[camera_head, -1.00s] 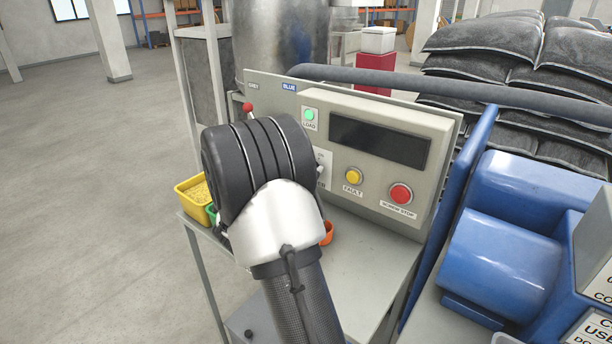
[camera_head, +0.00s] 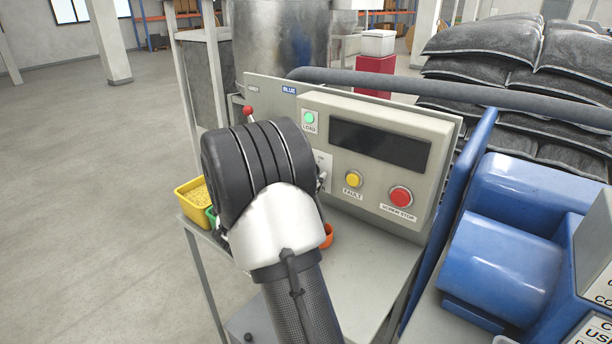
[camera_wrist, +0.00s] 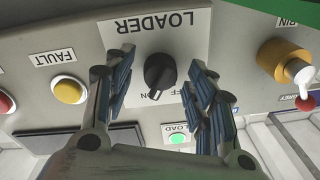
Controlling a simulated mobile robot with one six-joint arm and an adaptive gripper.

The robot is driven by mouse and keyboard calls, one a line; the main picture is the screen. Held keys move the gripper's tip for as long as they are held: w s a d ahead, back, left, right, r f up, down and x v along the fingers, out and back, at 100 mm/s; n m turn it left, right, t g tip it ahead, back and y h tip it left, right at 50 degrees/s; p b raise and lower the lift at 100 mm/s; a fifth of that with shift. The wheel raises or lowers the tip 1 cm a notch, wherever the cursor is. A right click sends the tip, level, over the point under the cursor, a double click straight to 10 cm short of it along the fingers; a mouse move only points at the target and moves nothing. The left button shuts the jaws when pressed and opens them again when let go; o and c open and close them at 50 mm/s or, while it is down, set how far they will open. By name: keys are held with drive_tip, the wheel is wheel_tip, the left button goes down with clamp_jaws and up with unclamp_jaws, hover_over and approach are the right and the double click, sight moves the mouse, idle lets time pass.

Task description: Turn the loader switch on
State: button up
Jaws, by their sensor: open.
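The loader switch (camera_wrist: 160,75) is a black rotary knob on a white plate marked LOADER, seen upside down in the wrist view. The knob's pointer faces the lower side of that view, near the partly covered ON and OFF marks; I cannot tell which one it points at. My gripper (camera_wrist: 161,64) is open, with one finger on each side of the knob and a gap on both sides. In the head view my wrist hides the knob, and only an edge of its white plate (camera_head: 322,162) shows.
The control panel (camera_head: 432,190) carries a green LOAD lamp (camera_head: 309,118), a yellow FAULT button (camera_head: 353,179), a red stop button (camera_head: 400,196) and a dark display (camera_head: 380,143). A red-tipped lever (camera_head: 248,110) stands near my wrist. A yellow bin (camera_head: 192,193) sits at the table's left.

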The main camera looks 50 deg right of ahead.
drive_tip(key=s+a, duration=0.1)
drive_tip(key=a, duration=1.1)
drive_tip(key=shift+s+f, duration=0.25)
drive_tip(key=shift+f, duration=0.15)
drive_tip(key=shift+w, duration=0.1)
drive_tip(key=w+a+r+n+t+y, duration=0.3)
drive_tip(key=w+a+n+t+y, duration=0.25)
drive_tip(key=a, duration=0.25)
drive_tip(key=w+a+r+n+t+y, duration=0.3)
drive_tip(key=w+a+n+t+y, duration=0.15)
drive_tip(key=a+y, duration=0.3)
drive_tip(key=s+a+n+y, duration=0.5)
drive_tip(key=s+a, duration=0.3)
drive_tip(key=a, duration=0.3)
drive_tip(key=s+a+f+n+g, duration=0.1)
drive_tip(key=s+f+n+g, duration=0.1)
drive_tip(key=s, duration=0.6)
drive_tip(key=s+a+f+n+g+y, duration=0.1)
drive_tip(key=s+f+n+g, duration=0.1)
drive_tip(key=s, duration=0.6)
drive_tip(key=shift+s+a+g+y, duration=0.15)
drive_tip(key=shift+a+g+y, duration=0.2)
drive_tip(key=shift+g, duration=0.35)
drive_tip(key=s, duration=0.2)
drive_tip(key=s+d+f+n+g, duration=0.1)
drive_tip(key=s, duration=0.1)
drive_tip(key=s+d+f+g+h, duration=0.1)
drive_tip(key=s, duration=0.2)
